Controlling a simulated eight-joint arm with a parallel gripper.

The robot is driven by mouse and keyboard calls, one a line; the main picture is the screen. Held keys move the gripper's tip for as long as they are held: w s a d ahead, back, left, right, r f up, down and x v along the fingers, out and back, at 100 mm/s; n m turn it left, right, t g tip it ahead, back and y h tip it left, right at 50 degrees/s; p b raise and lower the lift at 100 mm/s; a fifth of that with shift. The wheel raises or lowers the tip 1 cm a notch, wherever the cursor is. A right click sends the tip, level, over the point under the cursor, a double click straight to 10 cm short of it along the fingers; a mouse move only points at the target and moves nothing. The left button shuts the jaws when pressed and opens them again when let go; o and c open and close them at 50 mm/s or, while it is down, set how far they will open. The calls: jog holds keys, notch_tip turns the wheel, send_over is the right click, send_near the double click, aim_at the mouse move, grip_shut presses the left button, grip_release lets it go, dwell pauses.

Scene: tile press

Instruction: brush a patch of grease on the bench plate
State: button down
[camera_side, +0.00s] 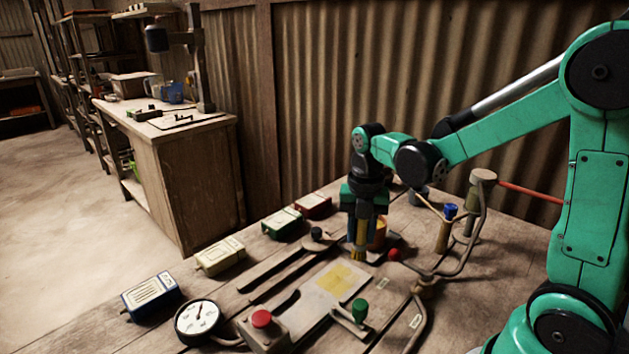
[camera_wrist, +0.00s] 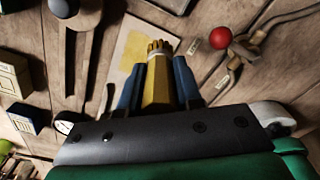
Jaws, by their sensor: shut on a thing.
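My gripper (camera_side: 364,218) points straight down over the bench and is shut on a brush (camera_side: 359,245). The bench plate (camera_side: 310,296) is a pale flat slab on the wooden bench. A yellowish grease patch (camera_side: 342,280) lies on its far part. In the side view the bristles are beyond the patch; in the wrist view they partly cover it (camera_wrist: 134,46). I cannot tell whether the bristles touch the plate.
A red-knobbed block (camera_side: 262,319) and a dial gauge (camera_side: 198,319) stand at the near left. A green-knobbed lever (camera_side: 360,310) is beside the plate. A red ball knob (camera_side: 393,254) and bent pipes (camera_side: 468,262) are to the right. Several small boxes (camera_side: 220,256) line the left edge.

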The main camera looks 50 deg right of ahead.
aim_at(357, 249)
notch_tip(357, 249, down, 3)
jog(key=shift+f, duration=0.15)
jog(key=shift+a+f, duration=0.25)
jog(key=shift+f, duration=0.05)
jog(key=shift+a, duration=1.8)
jog(key=d, duration=0.3)
jog(key=shift+d, duration=0.15)
jog(key=shift+d+r, duration=0.2)
jog(key=shift+r, duration=0.5)
jog(key=shift+d+r, duration=0.2)
jog(key=shift+r, duration=3.1)
jog(key=shift+f, duration=0.1)
